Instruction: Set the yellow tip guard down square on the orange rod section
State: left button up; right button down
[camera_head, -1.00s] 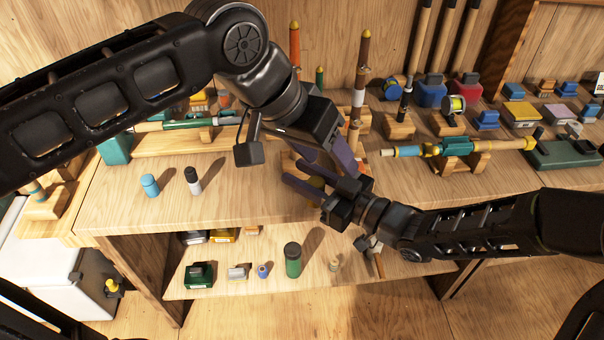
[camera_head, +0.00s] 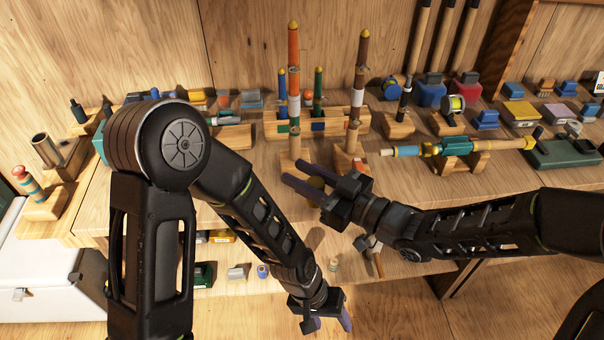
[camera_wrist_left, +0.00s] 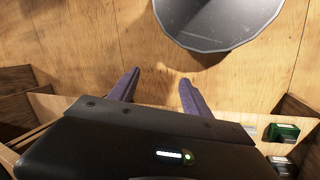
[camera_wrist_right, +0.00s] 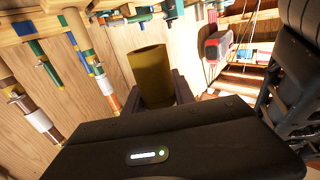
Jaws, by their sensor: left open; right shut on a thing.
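The yellow tip guard (camera_wrist_right: 150,78) is a dull yellow cylinder held between the fingers of my right gripper (camera_wrist_right: 158,95); only a small part of it shows in the head view (camera_head: 316,182). My right gripper (camera_head: 304,187) is low in front of the upright rods, below the rod tops. The orange rod section (camera_head: 294,50) stands upright, with a small yellow tip and a white band lower down; it also shows in the right wrist view (camera_wrist_right: 113,101), apart from the guard. My left gripper (camera_head: 330,323) is open and empty, low in front of the shelf; its fingers show in the left wrist view (camera_wrist_left: 158,90).
A brown rod (camera_head: 362,50) stands upright just right of the orange one. A wooden rack (camera_head: 272,124) with shorter blue and green rods is behind. A teal reel on a horizontal rod (camera_head: 456,147) lies to the right. A grey round surface (camera_wrist_left: 215,18) is near my left gripper.

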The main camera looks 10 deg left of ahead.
pick_arm(q)
jog(key=s+a+f+n, duration=0.1)
jog(key=s+a+f, duration=0.1)
jog(key=f, duration=0.3)
jog(key=s+a+f+t, duration=0.1)
jog(key=a+f, duration=0.3)
jog(key=f, duration=0.1)
jog(key=shift+s+n, duration=0.4)
pick_arm(e)
jog(key=w+d+r+m+t+h, duration=0.1)
jog(key=w+d+m+t+h, duration=0.65)
jog(key=w+d, duration=0.35)
jog(key=w+d+f+m+t+h, duration=0.1)
jog(key=d+f+m+t+h, duration=0.1)
jog(key=d, duration=0.8)
jog(key=w+d+f+m+t+h, duration=0.1)
jog(key=d+f+m+h, duration=0.3)
jog(key=d+f+h, duration=0.3)
jog(key=d, duration=0.3)
jog(key=shift+w+d+t, duration=0.15)
jog(key=shift+d+t, duration=0.2)
